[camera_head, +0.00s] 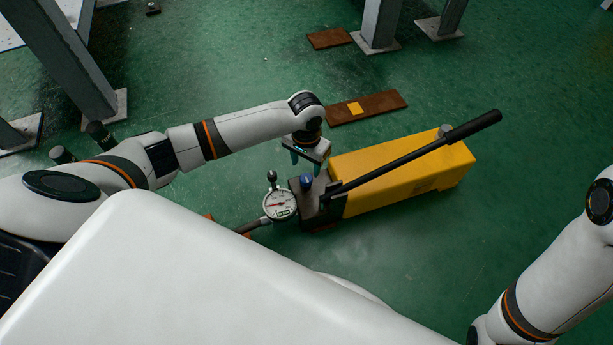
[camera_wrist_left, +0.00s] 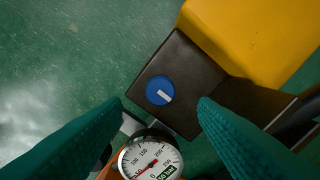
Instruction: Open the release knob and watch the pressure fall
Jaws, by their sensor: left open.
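The release knob (camera_head: 306,181) is a blue round cap on the dark block (camera_wrist_left: 190,75) of a yellow hand pump (camera_head: 400,172). In the left wrist view the knob (camera_wrist_left: 160,91) shows a white pointer mark slanting to the lower right. The pressure gauge (camera_head: 279,204) has a white dial with a red needle; it also shows in the left wrist view (camera_wrist_left: 151,160), its reading too small to tell surely. My left gripper (camera_head: 306,163) is open above the knob, its teal fingers on either side of it in the wrist view, apparently not touching. My right gripper is out of view.
The pump's black lever (camera_head: 420,150) slants up to the right over the yellow body. A brown plate with a yellow patch (camera_head: 380,105) lies behind it. Grey posts (camera_head: 379,20) stand at the back. Green floor is clear right of the pump.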

